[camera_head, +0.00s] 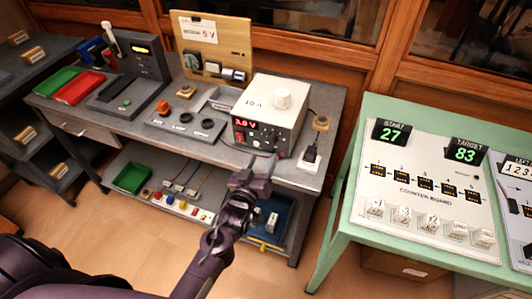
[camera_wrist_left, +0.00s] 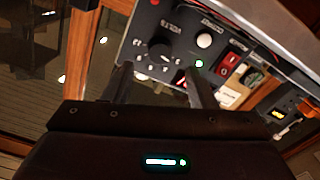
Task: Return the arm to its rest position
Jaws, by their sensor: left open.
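My left arm (camera_head: 205,262) comes in from the lower left of the head view, and its left gripper (camera_head: 261,163) is just in front of the white power supply (camera_head: 272,115). The power supply shows a red 3.0 V reading and has a white knob on top. In the left wrist view my gripper (camera_wrist_left: 160,80) is open, with two dark fingers apart and nothing visible between them. Beyond them is a dark panel (camera_wrist_left: 180,28) with a black VOLTS knob, a white button, a lit green lamp and a red switch. My right gripper is not in view.
The grey bench (camera_head: 336,130) holds a knob board (camera_head: 187,120) and a wooden 5 V panel (camera_head: 214,42). A lower shelf carries a green tray (camera_head: 133,177) and small parts. A green table (camera_head: 352,128) with a counter board (camera_head: 420,188) stands right. Floor shows between them.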

